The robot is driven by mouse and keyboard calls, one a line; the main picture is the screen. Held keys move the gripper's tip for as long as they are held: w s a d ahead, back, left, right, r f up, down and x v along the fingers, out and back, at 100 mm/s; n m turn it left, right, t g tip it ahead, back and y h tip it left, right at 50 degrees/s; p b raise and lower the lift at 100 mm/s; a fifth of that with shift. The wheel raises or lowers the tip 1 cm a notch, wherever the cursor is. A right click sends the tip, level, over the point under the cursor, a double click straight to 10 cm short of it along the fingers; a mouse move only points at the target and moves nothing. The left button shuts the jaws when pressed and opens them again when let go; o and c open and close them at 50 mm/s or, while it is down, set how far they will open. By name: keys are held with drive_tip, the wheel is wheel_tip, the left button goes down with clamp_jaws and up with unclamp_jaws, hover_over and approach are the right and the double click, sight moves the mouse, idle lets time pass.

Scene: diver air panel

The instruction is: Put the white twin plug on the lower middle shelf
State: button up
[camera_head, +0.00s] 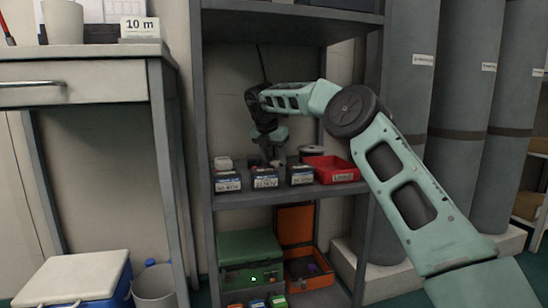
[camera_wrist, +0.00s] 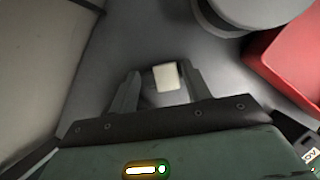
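A small white block, which looks like the white twin plug (camera_wrist: 166,78), shows between the fingertips of my gripper (camera_wrist: 158,82) in the wrist view. It lies close to the right finger, with a gap to the left finger, so the fingers look open around it. I cannot tell whether it rests on the grey surface below. In the head view my gripper (camera_head: 276,158) points down, low over the back of the middle shelf (camera_head: 262,197), behind the labelled boxes. The plug is hidden from the head camera.
Several dark labelled boxes (camera_head: 265,178) stand along the shelf's front. A red bin (camera_head: 332,170) and a grey round can (camera_head: 312,151) are to the right; the can (camera_wrist: 250,12) and bin (camera_wrist: 275,65) are near in the wrist view. Another shelf is above.

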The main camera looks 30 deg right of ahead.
drive_tip(key=p+v, duration=0.8)
drive_tip(key=v, duration=0.4)
drive_tip(key=shift+d+r, duration=0.1)
drive_tip(key=shift+r, duration=0.05)
idle(0.3)
